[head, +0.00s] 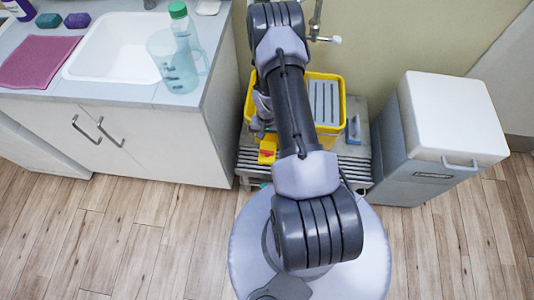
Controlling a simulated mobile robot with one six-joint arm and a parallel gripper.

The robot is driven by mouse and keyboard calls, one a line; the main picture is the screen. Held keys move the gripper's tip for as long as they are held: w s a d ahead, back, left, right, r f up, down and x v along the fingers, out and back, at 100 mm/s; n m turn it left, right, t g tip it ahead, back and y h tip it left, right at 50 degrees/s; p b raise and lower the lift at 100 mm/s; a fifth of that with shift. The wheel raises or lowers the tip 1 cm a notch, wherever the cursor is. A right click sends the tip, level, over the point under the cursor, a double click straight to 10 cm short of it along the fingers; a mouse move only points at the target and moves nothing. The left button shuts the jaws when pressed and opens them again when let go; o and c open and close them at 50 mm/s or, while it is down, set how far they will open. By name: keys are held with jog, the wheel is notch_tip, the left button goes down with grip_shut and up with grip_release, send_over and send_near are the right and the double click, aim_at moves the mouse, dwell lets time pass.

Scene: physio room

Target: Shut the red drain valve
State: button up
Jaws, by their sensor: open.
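I cannot make out a red drain valve for certain. A small red and yellow piece (267,151) shows just left of my arm, at the front of the yellow bucket (341,88). I cannot tell whether it is a valve. A metal pipe with a pale-ended tap (325,39) is on the wall above the bucket. My arm rises across the middle of the view and hides part of the bucket and the wall.
The bucket stands on a slatted grey platform (246,162). A grey bin with a white lid (453,112) stands close on the right. A sink cabinet (150,145) with a jug (174,65) and a green-capped bottle (180,14) is on the left. The wooden floor in front is clear.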

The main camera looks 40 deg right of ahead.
aim_at(267, 152)
notch_tip(267, 152, down, 11)
jog(key=b, duration=0.4)
jog(key=c, duration=1.2)
jog(key=shift+n, duration=0.5)
jog(key=shift+c, duration=0.4)
jog(key=o, duration=1.3)
